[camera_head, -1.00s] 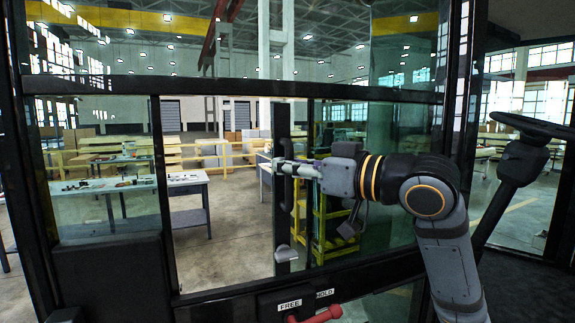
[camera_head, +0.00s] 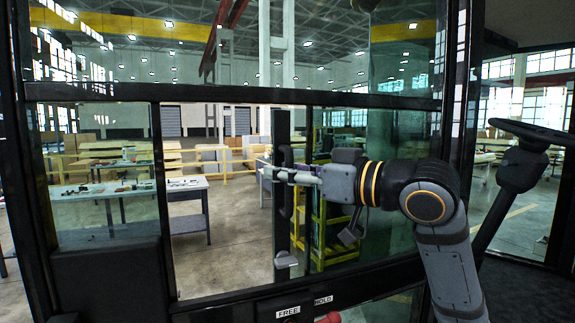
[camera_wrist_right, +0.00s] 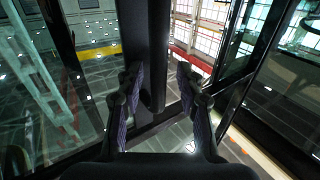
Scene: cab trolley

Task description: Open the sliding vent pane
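The sliding vent pane shows in the head view as a dark upright stile (camera_head: 283,240) with greenish glass to its right. A clear gap lies between the stile and the fixed left glass. A dark upright pull handle (camera_head: 285,195) stands on the stile. My right gripper (camera_head: 277,172) is at the handle's upper part, reaching in from the right. In the right wrist view the gripper (camera_wrist_right: 160,85) has its fingers spread, with the dark handle (camera_wrist_right: 154,50) between them. Space shows between the handle and the right finger; contact on the left is unclear. My left gripper is out of view.
Below the window are a FREE label (camera_head: 288,312), a HOLD label (camera_head: 323,300) and a red lever (camera_head: 328,318). A small grey catch (camera_head: 286,260) sits low on the stile. A steering wheel (camera_head: 535,130) stands at the right.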

